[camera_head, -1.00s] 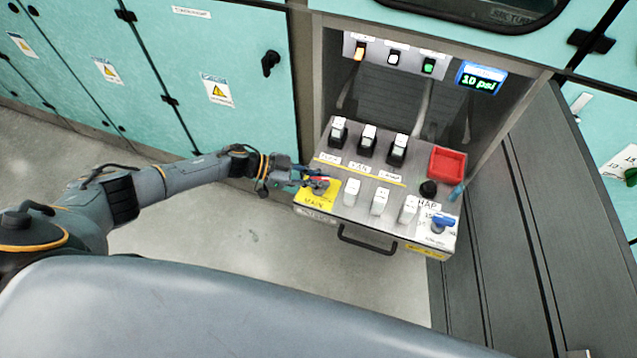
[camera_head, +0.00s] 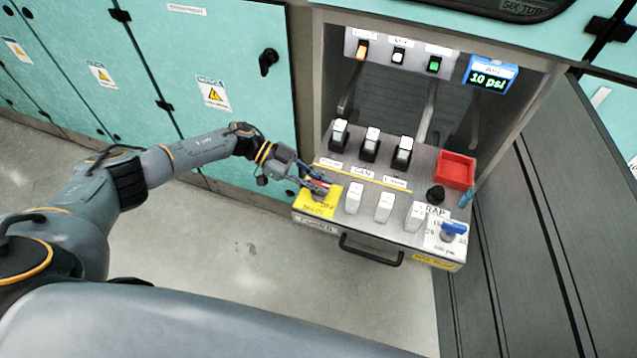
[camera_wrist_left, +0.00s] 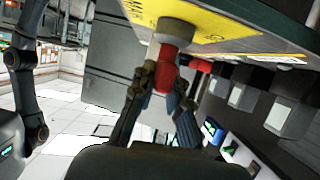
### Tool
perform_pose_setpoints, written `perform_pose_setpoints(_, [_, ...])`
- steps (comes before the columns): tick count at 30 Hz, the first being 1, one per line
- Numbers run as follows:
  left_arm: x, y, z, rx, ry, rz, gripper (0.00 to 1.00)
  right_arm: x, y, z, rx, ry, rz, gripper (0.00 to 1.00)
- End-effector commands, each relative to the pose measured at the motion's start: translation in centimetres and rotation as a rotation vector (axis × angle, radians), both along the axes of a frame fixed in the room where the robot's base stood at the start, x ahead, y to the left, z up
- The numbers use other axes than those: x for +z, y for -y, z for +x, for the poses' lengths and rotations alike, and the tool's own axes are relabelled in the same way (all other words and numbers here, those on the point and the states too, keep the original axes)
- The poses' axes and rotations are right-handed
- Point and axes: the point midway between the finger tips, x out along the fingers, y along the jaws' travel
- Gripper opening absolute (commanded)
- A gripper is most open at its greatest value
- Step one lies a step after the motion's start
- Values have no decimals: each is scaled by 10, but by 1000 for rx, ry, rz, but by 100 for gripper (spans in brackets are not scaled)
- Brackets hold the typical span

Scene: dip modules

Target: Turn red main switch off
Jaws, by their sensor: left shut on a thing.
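The red main switch (camera_wrist_left: 168,68) stands on a grey round base on the yellow plate, at the top middle of the left wrist view. The yellow plate (camera_head: 311,207) lies at the left front corner of the control panel in the head view. My left gripper (camera_head: 319,186) reaches the plate from the upper left, slanting down to the right. Its fingers (camera_wrist_left: 161,96) are shut on the red switch, one on each side. In the head view the fingers largely hide the switch. My right gripper is in neither view.
The panel carries white switches (camera_head: 384,207), black-based switches (camera_head: 370,145), a red tray (camera_head: 455,169), a black knob (camera_head: 435,195) and a blue-handled valve (camera_head: 453,230). A black handle (camera_head: 370,249) sticks out in front. Floor left of the panel is clear.

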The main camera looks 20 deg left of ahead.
Motion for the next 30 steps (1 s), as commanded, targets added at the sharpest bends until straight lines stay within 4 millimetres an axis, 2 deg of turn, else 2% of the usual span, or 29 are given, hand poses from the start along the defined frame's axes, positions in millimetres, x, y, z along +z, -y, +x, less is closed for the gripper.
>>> perform_pose_setpoints(5, [-1,1,-1,-2,0,1,0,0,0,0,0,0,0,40])
perform_pose_setpoints(6, [-1,1,-1,-2,0,0,23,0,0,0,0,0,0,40])
perform_pose_setpoints(8, [-1,1,-1,-2,-1,0,35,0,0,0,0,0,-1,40])
perform_pose_setpoints(9, [-1,1,-1,-2,-1,0,38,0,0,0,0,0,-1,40])
perform_pose_setpoints(20, [2,-5,0,1,0,1,38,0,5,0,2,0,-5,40])
perform_pose_setpoints(23, [7,-17,1,3,1,2,38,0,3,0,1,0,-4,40])
perform_pose_setpoints(30, [26,-64,4,3,0,2,38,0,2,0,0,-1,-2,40])
